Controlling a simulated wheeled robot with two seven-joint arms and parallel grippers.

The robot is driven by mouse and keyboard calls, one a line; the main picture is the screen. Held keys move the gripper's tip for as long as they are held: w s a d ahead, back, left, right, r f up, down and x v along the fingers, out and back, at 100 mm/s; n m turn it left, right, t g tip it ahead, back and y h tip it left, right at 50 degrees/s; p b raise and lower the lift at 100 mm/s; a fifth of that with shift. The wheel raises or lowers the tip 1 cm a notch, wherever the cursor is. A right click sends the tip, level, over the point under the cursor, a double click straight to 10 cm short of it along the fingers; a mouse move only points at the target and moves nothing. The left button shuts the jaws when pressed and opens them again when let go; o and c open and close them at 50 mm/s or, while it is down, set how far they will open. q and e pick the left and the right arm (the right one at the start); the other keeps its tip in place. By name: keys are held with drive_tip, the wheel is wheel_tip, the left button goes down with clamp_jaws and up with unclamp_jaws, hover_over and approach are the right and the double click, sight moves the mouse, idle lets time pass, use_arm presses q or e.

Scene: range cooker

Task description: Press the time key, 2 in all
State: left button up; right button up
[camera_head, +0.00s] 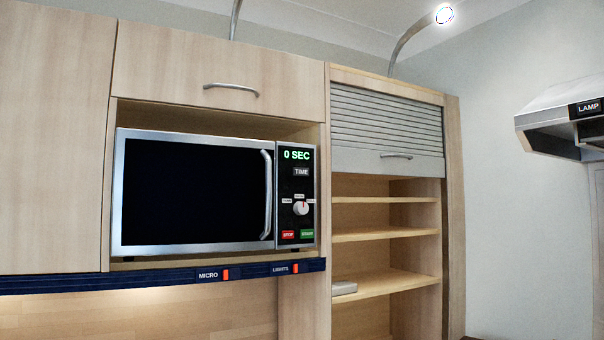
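The microwave (190,191) sits in a wooden cabinet niche, with its dark door closed. Its control panel is on the right side. The grey time key (301,172), labelled TIME, is just below the green display (297,155), which reads 0 SEC. Below the key are a white dial (300,208), a red STOP key (288,235) and a green START key (307,234). Neither of my grippers shows in the head view.
A blue rail below the microwave carries a MICRO switch (226,274) and a LIGHTS switch (295,268), both with orange rockers. Open shelves (385,236) under a roller shutter (388,118) stand to the right. A range hood (565,115) labelled LAMP is at far right.

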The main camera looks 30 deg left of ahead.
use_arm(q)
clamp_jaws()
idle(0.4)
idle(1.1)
